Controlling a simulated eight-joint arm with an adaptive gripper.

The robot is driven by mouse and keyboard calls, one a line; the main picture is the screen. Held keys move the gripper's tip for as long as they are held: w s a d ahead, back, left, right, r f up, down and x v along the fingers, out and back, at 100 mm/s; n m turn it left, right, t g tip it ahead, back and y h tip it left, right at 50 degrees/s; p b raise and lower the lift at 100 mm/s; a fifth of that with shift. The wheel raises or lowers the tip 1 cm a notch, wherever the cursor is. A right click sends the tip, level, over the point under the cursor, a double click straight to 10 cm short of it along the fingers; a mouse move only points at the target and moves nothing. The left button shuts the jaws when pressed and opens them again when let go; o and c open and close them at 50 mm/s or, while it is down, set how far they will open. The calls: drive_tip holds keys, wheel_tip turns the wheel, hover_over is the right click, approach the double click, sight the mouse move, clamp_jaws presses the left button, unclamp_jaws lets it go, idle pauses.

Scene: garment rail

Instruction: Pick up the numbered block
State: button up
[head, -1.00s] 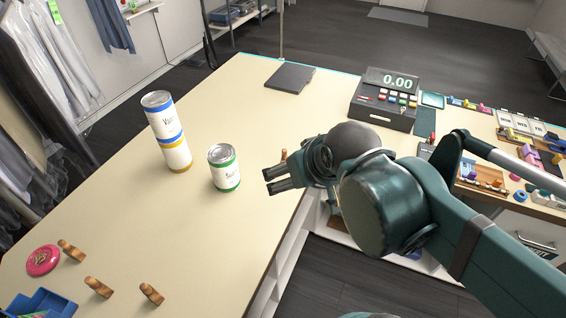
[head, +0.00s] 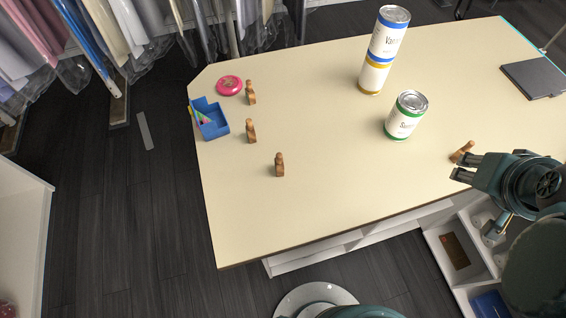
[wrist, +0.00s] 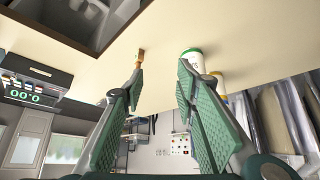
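I cannot make out a numbered block in either current view. My gripper (head: 464,167) is at the right of the head view, over the table's front edge, open and empty. In the wrist view, the gripper (wrist: 160,85) shows its two green-padded fingers spread wide apart. A small wooden figure (head: 461,151) leans or lies near the fingertips; it also shows in the wrist view (wrist: 140,56), close to the left finger. No number is readable on it.
On the table (head: 330,200) stand a green-banded can (head: 405,117), a tall stack of cans (head: 383,50) and several wooden figures (head: 279,165). A blue tray (head: 212,130) and pink disc (head: 229,85) are at left. A dark flat pad (head: 535,78) lies at right. The front middle is clear.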

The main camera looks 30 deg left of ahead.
drive_tip(key=w+a+f+n+g+y, duration=0.15)
drive_tip(key=w+a+n, duration=0.3)
drive_tip(key=a, duration=0.55)
drive_tip(key=n+g+h+p, duration=0.1)
drive_tip(key=n+g, duration=0.5)
drive_tip(key=n, duration=0.9)
hover_over(279, 155)
drive_tip(key=shift+t, duration=0.25)
drive_tip(key=f, duration=1.4)
drive_tip(key=shift+w+d+f, duration=0.2)
drive_tip(key=shift+w+d, duration=0.15)
drive_tip(key=shift+d, duration=0.05)
drive_tip(key=shift+s+a+f+h, duration=0.25)
drive_tip(key=shift+s+a+f, duration=0.05)
drive_tip(key=shift+s+a, duration=0.05)
drive_tip(key=shift+f, duration=1.3)
